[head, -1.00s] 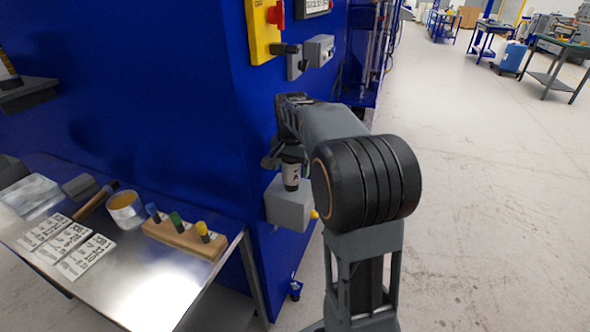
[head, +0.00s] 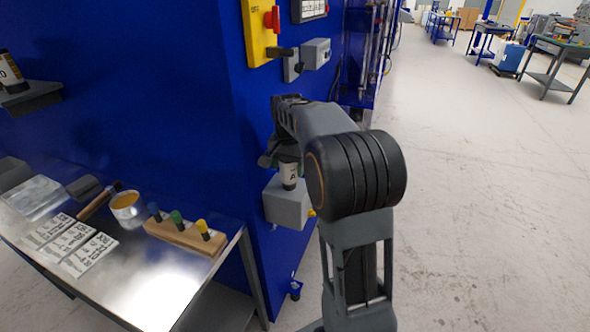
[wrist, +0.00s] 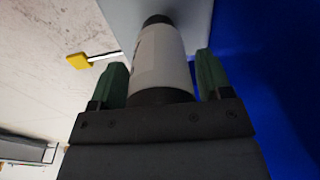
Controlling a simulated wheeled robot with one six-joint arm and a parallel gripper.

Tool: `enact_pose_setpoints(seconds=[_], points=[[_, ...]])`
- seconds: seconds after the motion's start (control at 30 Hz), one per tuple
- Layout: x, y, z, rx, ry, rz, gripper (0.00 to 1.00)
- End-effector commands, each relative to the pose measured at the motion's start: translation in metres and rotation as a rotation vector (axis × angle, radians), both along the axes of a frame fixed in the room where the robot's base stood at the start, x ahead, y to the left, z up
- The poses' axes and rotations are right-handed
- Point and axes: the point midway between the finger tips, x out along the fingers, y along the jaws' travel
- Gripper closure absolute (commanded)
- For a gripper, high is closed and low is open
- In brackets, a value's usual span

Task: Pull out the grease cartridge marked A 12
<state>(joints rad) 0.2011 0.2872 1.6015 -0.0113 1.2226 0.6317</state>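A grease cartridge (head: 289,174) with a white label and dark ends stands upright in a grey block holder (head: 286,205) on the blue machine's side. An "A" shows on its label; the rest is too small to read. My gripper (head: 284,155) is at its upper part, partly hidden by my arm. In the wrist view the cartridge (wrist: 162,60) lies between the two green fingers of my gripper (wrist: 163,75). Narrow gaps show beside it, so the gripper looks open around it. The holder (wrist: 195,12) is beyond its far end.
Another cartridge (head: 11,72) stands on a grey shelf (head: 35,96) at the left. A metal table (head: 150,285) holds label cards, a tin and a wooden block with coloured pegs. A yellow knob (wrist: 78,61) sticks out from the holder. Open floor lies to the right.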

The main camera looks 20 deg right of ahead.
Motion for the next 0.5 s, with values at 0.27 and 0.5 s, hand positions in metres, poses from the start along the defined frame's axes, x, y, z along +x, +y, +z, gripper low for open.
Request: enact_pose_setpoints(seconds=[0.27,0.5], points=[[-0.0068,0.0019,-0.0315,0.015,0.065,0.000,0.55],[-0.0066,0.0020,-0.0313,0.015,0.064,0.000,0.78]])
